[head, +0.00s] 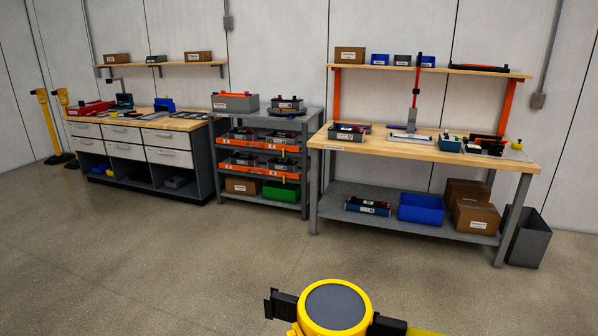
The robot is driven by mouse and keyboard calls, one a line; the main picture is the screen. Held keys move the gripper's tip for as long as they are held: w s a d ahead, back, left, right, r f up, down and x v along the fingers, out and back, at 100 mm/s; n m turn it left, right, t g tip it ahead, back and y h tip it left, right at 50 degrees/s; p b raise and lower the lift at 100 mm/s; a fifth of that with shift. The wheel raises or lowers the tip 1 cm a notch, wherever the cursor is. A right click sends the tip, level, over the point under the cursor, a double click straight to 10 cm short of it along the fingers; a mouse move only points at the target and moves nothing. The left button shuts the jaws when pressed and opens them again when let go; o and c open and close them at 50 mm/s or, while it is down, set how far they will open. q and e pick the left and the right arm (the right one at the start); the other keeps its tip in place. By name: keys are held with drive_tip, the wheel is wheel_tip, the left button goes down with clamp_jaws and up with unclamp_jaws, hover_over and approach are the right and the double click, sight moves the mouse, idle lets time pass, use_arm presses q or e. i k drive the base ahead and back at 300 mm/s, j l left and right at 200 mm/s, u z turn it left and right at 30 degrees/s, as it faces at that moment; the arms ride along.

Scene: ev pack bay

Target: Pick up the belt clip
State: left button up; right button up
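A yellow round post head with a grey disc on top (335,306) stands close in front of me at the bottom edge of the head view. A black clip-like piece (282,304) sticks out from its left side and ends in a small upright plate. A second black piece (384,326) is on its right side, with a yellow belt-like strip (425,332) running right from it. I cannot tell for sure which black piece is the belt clip. The post below the head is out of frame. Neither of my grippers shows in the view.
Open concrete floor (200,255) lies beyond the post head. Against the wall stand a drawer workbench (185,126), a grey shelf rack (311,122) and a wooden-topped workbench (440,154). A grey bin (527,240) stands at right. Yellow posts (47,125) stand far left.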

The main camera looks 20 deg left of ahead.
sight(282, 306)
drive_tip(key=j+z, duration=0.2)
drive_tip(key=j, duration=0.2)
drive_tip(key=k+j+z, duration=0.1)
drive_tip(key=j+z, duration=0.15)
drive_tip(key=j, duration=0.15)
drive_tip(key=k+j+z, duration=0.15)
drive_tip(key=j, duration=0.3)
drive_tip(key=k+j+z, duration=0.2)
drive_tip(key=j, duration=0.25)
drive_tip(key=k+j+z, duration=0.15)
drive_tip(key=j, duration=0.25)
drive_tip(key=k+j+z, duration=0.2)
drive_tip(key=k+j, duration=0.05)
drive_tip(key=j, duration=0.1)
